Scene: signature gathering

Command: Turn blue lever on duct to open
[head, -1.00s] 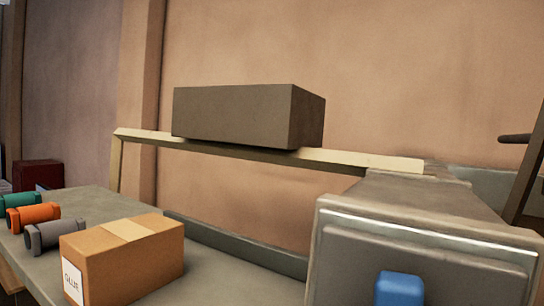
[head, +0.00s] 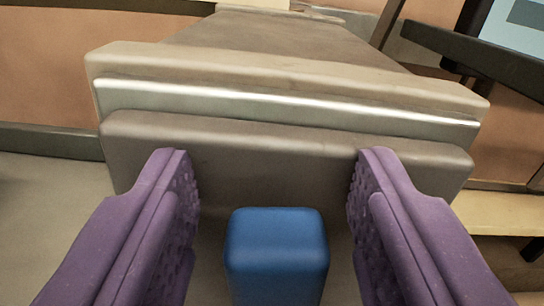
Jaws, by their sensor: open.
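The blue lever (head: 276,255) is a rounded block at the bottom middle of the head view, in front of the duct. The duct (head: 290,150) is a grey-brown metal body with a flanged front and a bright metal strip; it narrows toward the back. My gripper (head: 272,165) is open, with its purple fingers on the left and right of the blue lever. Gaps show between the lever and both fingers. The lower part of the lever is cut off by the picture edge.
A grey table surface (head: 45,205) lies to the left of the duct. A light wooden ledge (head: 495,213) is at the right. A dark bar (head: 480,60) and part of a screen (head: 515,22) are at the upper right.

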